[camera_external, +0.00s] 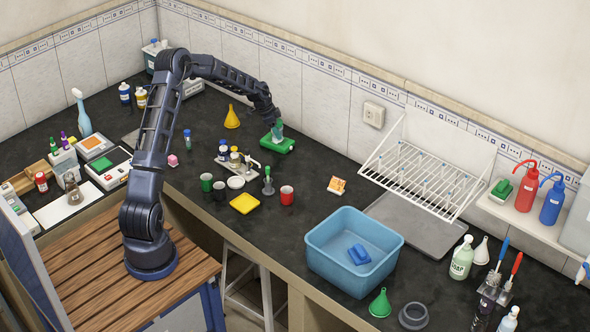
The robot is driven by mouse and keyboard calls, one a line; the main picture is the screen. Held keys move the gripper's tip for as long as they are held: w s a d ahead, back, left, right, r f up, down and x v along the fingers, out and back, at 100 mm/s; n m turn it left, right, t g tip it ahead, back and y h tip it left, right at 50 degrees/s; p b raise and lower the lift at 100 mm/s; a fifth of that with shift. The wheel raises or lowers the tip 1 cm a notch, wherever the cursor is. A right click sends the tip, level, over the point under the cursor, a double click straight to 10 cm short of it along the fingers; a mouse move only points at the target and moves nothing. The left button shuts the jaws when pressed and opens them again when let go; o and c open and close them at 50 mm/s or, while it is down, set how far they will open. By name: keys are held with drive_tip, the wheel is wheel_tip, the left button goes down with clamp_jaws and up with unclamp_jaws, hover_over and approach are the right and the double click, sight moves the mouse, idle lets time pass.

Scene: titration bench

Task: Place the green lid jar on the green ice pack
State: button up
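The green ice pack (286,147) lies flat on the dark bench near the back wall, right of the yellow funnel. A small greenish jar (277,132), seemingly the green lid jar, is upright at the pack's upper left part. It is too small to tell whether it rests on the pack or hangs just above it. My arm reaches over from the left, and my gripper (272,120) is right at the top of the jar. The fingers are too small and partly hidden, so I cannot tell whether they grip it.
A yellow funnel (232,117) stands left of the pack. A small rack with bottles (236,160) is in front on the left. A white drying rack (428,172) and a blue basin (354,250) are to the right. The bench right of the pack is clear.

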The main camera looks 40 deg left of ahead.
drive_tip(key=shift+o, duration=1.3)
drive_tip(key=shift+r, duration=0.15)
drive_tip(key=v, duration=1.2)
drive_tip(key=s+d+r+n+y, duration=0.1)
drive_tip(key=s+d+r, duration=0.45)
drive_tip(key=s, duration=0.25)
drive_tip(key=s+d+r+n+y, duration=0.1)
drive_tip(key=s+d+r+n, duration=0.1)
drive_tip(key=s+d+r, duration=0.45)
drive_tip(key=s+d+r+n+y, duration=0.1)
drive_tip(key=s+d+r, duration=0.2)
drive_tip(key=s+r, duration=0.6)
drive_tip(key=s+d+f+n, duration=0.1)
drive_tip(key=s+n, duration=0.1)
drive_tip(key=s, duration=1.3)
drive_tip(key=s+d+f+n+t, duration=0.1)
drive_tip(key=s+d+f+n, duration=0.1)
drive_tip(key=s, duration=1.3)
drive_tip(key=shift+d+n, duration=0.3)
drive_tip(key=shift+n, duration=0.2)
